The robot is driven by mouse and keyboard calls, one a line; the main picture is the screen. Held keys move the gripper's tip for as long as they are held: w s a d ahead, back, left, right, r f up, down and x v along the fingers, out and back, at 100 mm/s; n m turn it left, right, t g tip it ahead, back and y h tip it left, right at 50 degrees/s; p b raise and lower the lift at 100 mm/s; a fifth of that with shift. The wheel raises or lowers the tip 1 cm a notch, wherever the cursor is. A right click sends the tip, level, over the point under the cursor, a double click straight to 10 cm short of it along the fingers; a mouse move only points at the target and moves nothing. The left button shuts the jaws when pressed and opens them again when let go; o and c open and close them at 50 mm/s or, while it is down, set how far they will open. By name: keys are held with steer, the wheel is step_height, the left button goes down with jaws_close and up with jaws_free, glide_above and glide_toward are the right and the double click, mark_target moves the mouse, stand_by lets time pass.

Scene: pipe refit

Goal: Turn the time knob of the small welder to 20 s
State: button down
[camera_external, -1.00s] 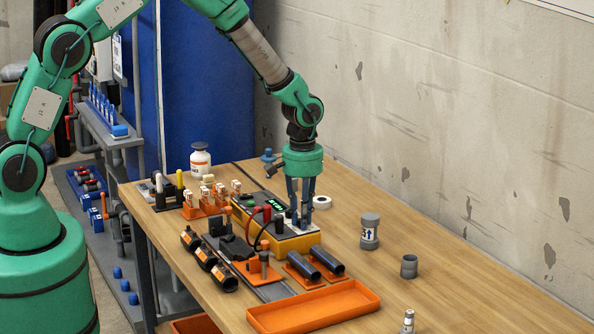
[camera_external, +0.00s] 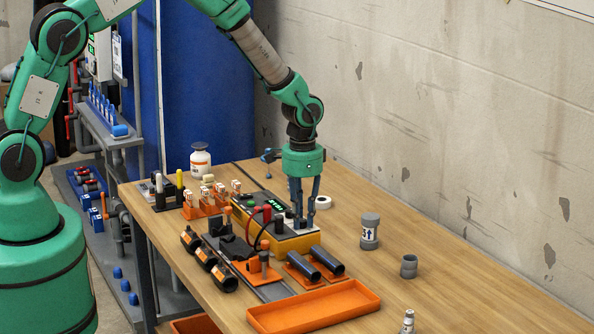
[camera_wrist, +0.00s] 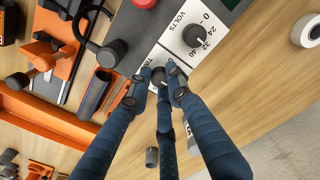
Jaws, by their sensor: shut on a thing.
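The small welder (camera_external: 290,244) is a yellow and dark box with a green lit display (camera_external: 276,207), standing on the bench. In the wrist view its white panel shows a VOLTS dial with a black knob (camera_wrist: 194,36), and a second dial with a partly covered label that seems to read TIME. My gripper (camera_external: 300,222) points down at the welder's near right end. In the wrist view its blue fingers (camera_wrist: 160,82) are closed around the dark time knob (camera_wrist: 158,74). The fingers hide most of that dial's scale, so I cannot read its setting.
Red and black leads run beside the welder. Black pipes (camera_external: 326,262) lie in orange holders in front, near an orange tray (camera_external: 314,306). A grey labelled coupling (camera_external: 370,231) and a small grey cup (camera_external: 409,266) stand to the right. A white roll (camera_external: 322,202) lies behind the gripper.

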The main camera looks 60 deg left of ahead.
mark_target(302, 220)
steer(key=m, duration=0.6)
steer(key=shift+p, duration=0.35)
steer(key=c, duration=1.6)
jaws_free()
steer(key=shift+r, duration=0.15)
step_height(302, 220, up, 12)
steer(key=shift+f, duration=0.15)
